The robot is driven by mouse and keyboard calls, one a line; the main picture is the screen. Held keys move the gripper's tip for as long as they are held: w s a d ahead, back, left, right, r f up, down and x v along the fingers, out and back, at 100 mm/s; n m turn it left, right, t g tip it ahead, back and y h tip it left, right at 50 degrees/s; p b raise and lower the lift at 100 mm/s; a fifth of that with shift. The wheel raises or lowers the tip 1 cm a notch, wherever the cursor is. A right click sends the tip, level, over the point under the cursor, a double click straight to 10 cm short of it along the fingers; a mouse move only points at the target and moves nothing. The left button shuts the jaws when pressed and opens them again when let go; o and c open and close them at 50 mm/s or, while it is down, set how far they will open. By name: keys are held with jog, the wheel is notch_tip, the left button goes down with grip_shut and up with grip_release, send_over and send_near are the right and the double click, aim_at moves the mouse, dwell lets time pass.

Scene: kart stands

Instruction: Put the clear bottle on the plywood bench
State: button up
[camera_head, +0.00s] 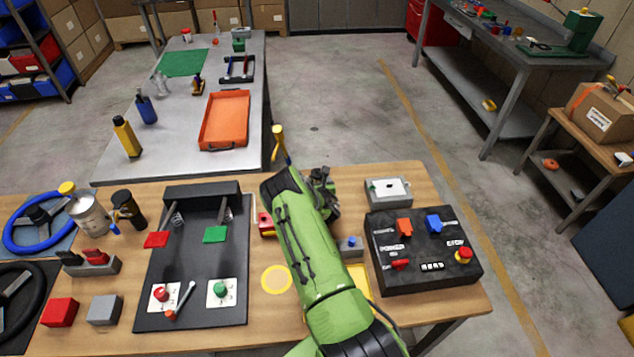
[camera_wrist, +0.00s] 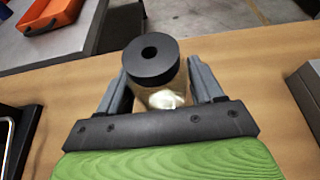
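The clear bottle (camera_wrist: 160,97) has a broad black cap with a round hole and stands between the two grey fingers of my gripper (camera_wrist: 160,85) in the wrist view. Both fingers lie against its sides, so my gripper looks shut on it. The plywood bench (camera_head: 425,311) fills the foreground of the head view, and its bare wood (camera_wrist: 245,85) surrounds the bottle in the wrist view. My green arm reaches over the bench and hides the bottle in the head view. I cannot tell whether the bottle's base touches the wood.
A black control box (camera_head: 425,268) and a grey box (camera_head: 388,191) stand right of my arm. A black pedal board (camera_head: 195,285) lies to the left. A steel table (camera_head: 185,160) beyond carries an orange tray (camera_head: 225,120) and upright bottles. Some bare wood lies around my gripper.

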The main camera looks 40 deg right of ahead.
jog(key=o, duration=0.3)
jog(key=shift+o, duration=0.2)
jog(key=shift+r, duration=0.1)
jog(key=v, duration=1.2)
jog(key=shift+b, duration=0.4)
